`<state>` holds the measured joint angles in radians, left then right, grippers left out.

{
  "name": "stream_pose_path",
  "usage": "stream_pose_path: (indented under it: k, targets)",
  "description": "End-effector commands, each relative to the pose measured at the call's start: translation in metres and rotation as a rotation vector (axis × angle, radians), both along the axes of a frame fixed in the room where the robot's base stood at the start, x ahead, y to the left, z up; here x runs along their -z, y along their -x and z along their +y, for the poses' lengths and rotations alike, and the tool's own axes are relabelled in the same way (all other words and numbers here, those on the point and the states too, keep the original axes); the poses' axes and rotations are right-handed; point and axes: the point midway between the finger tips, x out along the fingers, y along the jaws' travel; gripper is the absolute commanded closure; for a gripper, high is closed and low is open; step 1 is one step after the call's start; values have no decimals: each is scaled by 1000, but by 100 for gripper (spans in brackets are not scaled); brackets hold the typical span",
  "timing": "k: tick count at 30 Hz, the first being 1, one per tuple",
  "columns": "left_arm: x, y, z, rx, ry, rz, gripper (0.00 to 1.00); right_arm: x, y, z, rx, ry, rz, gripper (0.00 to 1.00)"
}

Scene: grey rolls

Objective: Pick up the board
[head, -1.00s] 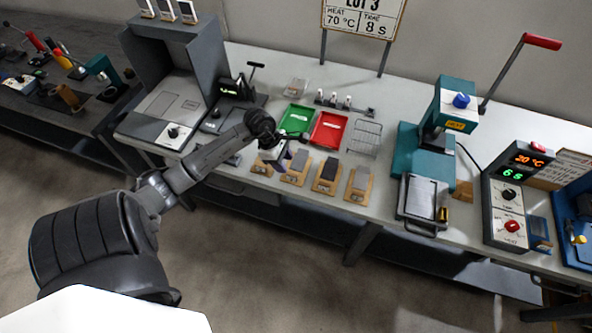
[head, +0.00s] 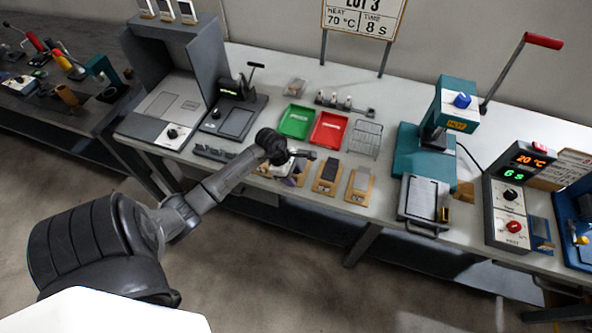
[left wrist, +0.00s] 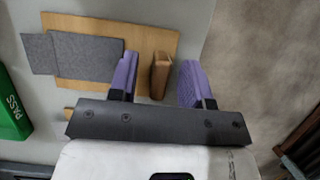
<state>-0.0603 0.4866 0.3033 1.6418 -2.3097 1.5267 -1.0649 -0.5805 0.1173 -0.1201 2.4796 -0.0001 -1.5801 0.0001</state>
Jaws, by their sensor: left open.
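A wooden board (left wrist: 150,35) with a grey pad (left wrist: 90,58) lies below my left gripper (left wrist: 158,68) in the left wrist view. An upright wooden block (left wrist: 160,78) on the board sits between the two purple fingers. The fingers are open, with a gap on each side of the block. In the head view my left gripper (head: 291,168) hangs over the row of boards at the bench's front edge and hides part of the one beneath it. Two more boards, a middle one (head: 327,178) and a right one (head: 359,187), stand clear to its right. My right gripper is not in view.
Behind the boards are a green tray (head: 296,121), a red tray (head: 329,128) and a wire rack (head: 365,139). A teal press (head: 428,150) stands to the right. A dark stand (head: 236,115) is to the left. A second grey piece (left wrist: 39,53) overlaps the board's left edge.

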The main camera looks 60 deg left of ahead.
Motion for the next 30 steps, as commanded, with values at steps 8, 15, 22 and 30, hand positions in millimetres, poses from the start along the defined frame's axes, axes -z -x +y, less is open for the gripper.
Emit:
stream_pose_path:
  k: [8,15,22,30]
  targets:
    - [0,0,0,0,0,0,70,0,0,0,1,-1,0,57]
    - [0,0,0,0,0,0,93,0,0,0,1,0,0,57]
    - [-1,0,0,0,-1,-1,100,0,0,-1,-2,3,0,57]
    - [-4,0,1,1,-2,0,100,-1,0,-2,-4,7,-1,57]
